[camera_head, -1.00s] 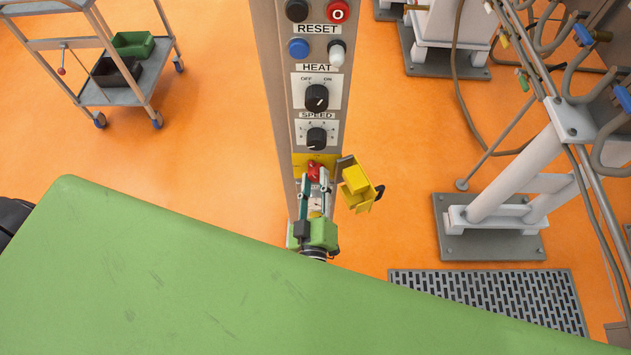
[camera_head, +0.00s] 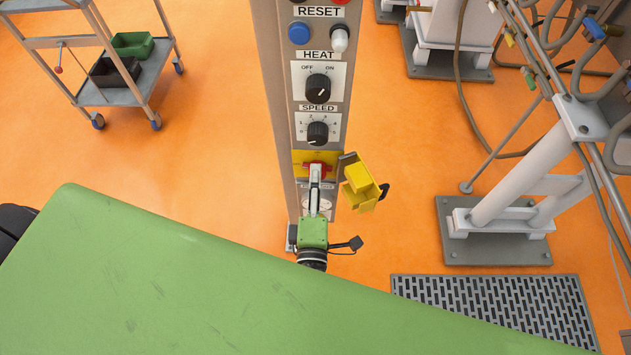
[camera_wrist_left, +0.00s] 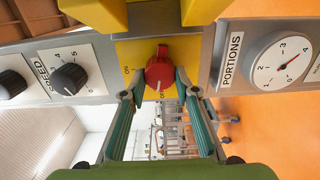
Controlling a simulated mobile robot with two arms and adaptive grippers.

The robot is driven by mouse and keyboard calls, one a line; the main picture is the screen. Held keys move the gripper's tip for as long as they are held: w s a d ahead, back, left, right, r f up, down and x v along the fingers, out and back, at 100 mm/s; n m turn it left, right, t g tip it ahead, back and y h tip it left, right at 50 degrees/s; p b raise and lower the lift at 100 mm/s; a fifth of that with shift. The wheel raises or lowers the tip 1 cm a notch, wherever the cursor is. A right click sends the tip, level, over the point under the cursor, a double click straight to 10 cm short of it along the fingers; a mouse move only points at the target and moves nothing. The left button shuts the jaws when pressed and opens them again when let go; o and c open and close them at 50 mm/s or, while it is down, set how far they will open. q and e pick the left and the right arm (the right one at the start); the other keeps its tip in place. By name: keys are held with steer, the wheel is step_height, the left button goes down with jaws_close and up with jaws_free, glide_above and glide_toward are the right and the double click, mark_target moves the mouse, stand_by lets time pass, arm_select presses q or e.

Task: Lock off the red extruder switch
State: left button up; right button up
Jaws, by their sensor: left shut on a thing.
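The red extruder switch (camera_head: 319,169) is a knob on a yellow plate low on the grey control column. It shows clearly in the left wrist view (camera_wrist_left: 159,68), with its white mark pointing down toward the lower label, away from the ON label at left. My left gripper (camera_head: 315,172) is shut on the knob, one finger on each side of it in the left wrist view (camera_wrist_left: 157,80). A yellow box-like cover (camera_head: 360,179) stands swung open right of the switch, with a small black loop at its right edge. My right gripper is not in view.
The SPEED dial (camera_head: 318,132) and HEAT dial (camera_head: 318,88) sit above the switch. The PORTIONS dial (camera_wrist_left: 281,61) is on the other side of it. A green surface (camera_head: 180,280) fills the foreground. A cart (camera_head: 120,80) stands far left; pipework is at right.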

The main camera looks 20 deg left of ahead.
arm_select(q)
steer(key=shift+f+n+b, duration=0.1)
steer(key=shift+n+b, duration=0.35)
steer(key=shift+n, duration=0.65)
steer(key=o, duration=1.1)
steer(key=shift+s, duration=0.1)
steer(key=v, duration=1.2)
